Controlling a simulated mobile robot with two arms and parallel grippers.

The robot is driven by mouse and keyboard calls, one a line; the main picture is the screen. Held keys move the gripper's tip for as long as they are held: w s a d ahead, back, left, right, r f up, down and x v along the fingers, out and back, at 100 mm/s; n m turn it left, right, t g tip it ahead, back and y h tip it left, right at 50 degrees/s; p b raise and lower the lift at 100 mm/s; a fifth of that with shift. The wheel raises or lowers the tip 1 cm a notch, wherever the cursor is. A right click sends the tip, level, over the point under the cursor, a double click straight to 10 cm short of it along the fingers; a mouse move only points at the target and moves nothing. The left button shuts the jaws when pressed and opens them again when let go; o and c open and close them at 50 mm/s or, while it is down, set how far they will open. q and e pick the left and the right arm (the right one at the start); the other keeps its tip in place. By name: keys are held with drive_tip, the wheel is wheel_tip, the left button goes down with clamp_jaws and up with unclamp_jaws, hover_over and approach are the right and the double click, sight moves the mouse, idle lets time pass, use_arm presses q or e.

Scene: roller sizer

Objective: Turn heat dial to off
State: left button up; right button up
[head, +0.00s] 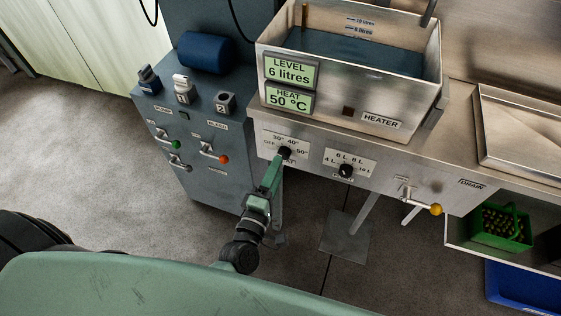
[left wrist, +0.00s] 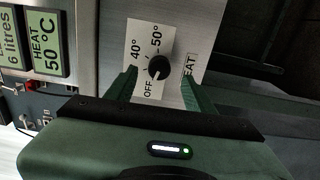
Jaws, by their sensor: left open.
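The heat dial (left wrist: 159,67) is a round black knob on a white plate marked OFF, 40° and 50° on the front of the steel heater unit. In the head view the heat dial (head: 286,151) is partly hidden by my left gripper (head: 279,160). My left gripper is open, with one green finger on each side of the knob in the left wrist view; whether they touch it I cannot tell. The knob's exact pointing is too small to read. The green heat display (head: 289,100) reads 50 °C. My right gripper is not in view.
A similar black level dial (head: 346,171) sits to the right on the same panel. A yellow-knobbed drain lever (head: 436,209) sticks out further right. A blue-grey cabinet (head: 215,180) with red- and green-knobbed levers stands at left. A steel tank (head: 340,105) is above the dials.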

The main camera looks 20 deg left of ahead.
use_arm(q)
drive_tip(key=shift+s, duration=1.45)
drive_tip(key=s+f+m+g+h, duration=0.1)
drive_tip(key=s+f+m+g, duration=0.4)
drive_tip(key=f, duration=0.9)
drive_tip(key=s+f+m+g+h, duration=0.1)
drive_tip(key=s+f+m+g, duration=0.35)
drive_tip(key=f, duration=0.85)
drive_tip(key=s+a+f+m+g+y, duration=0.1)
drive_tip(key=s+a+f+m+g, duration=0.1)
drive_tip(key=s+f, duration=0.3)
drive_tip(key=s+a+f+m+g, duration=0.3)
drive_tip(key=s+f+m, duration=0.2)
drive_tip(key=s, duration=0.7)
drive_tip(key=s+a+f+m+g+y, duration=0.1)
drive_tip(key=s+a+f+m+g, duration=0.1)
drive_tip(key=s+f, duration=0.4)
drive_tip(key=s+a+m, duration=0.1)
drive_tip(key=s+m, duration=0.1)
drive_tip(key=s, duration=0.1)
drive_tip(key=shift+a+f+y+p, duration=0.15)
drive_tip(key=shift+a+y+p, duration=0.15)
drive_tip(key=shift+p, duration=0.05)
drive_tip(key=shift+w+g, duration=0.1)
drive_tip(key=shift+g, duration=0.15)
drive_tip(key=shift+c, duration=0.2)
